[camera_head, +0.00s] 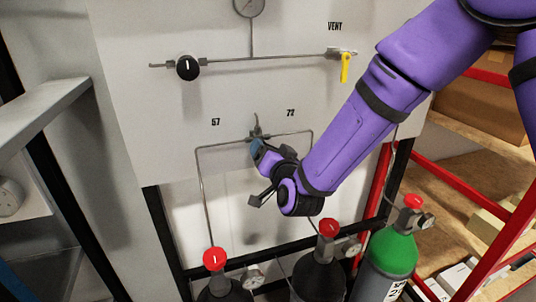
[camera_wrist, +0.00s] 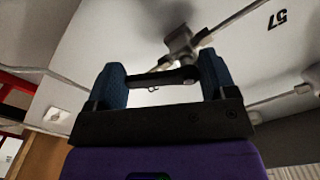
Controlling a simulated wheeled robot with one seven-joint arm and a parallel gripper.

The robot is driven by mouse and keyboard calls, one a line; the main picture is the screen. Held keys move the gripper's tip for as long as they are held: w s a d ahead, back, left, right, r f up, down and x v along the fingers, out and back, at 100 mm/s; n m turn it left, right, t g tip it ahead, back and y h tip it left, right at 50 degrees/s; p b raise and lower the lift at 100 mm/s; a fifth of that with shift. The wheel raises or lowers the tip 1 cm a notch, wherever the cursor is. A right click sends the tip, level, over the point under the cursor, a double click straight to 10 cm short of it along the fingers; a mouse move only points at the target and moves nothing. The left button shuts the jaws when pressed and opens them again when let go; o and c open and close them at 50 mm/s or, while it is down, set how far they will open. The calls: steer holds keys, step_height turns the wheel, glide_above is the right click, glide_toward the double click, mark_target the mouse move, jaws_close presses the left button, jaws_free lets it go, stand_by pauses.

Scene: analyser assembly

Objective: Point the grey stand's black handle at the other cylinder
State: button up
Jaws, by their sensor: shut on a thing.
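The grey stand (camera_head: 257,132) is a small valve fitting on the white panel, between the number labels, where two thin pipes meet. In the wrist view the grey stand (camera_wrist: 182,42) sits just beyond my fingers. Its black handle (camera_wrist: 165,77) lies across the gap between my two blue fingers. My gripper (camera_wrist: 162,82) is shut on the handle; it also shows in the head view (camera_head: 258,150), up against the stand from below right. In the head view the handle is hidden behind my fingers, so its pointing direction is hard to tell there.
Two dark cylinders with red caps, one left (camera_head: 225,292) and one in the middle (camera_head: 320,279), and a green cylinder (camera_head: 388,262) stand below. A black knob (camera_head: 187,68) and yellow vent lever (camera_head: 345,68) are higher on the panel. Red shelving (camera_head: 450,174) is at right.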

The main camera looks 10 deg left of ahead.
steer(key=n, duration=0.4)
steer(key=r+n, duration=0.1)
steer(key=n, duration=0.1)
steer(key=shift+w+d, duration=0.15)
steer(key=shift+d, duration=0.2)
stand_by(0.4)
steer(key=o, duration=0.9)
steer(key=shift+c, duration=0.2)
steer(key=v, duration=1)
steer(key=shift+s, duration=0.35)
steer(key=shift+d, duration=0.15)
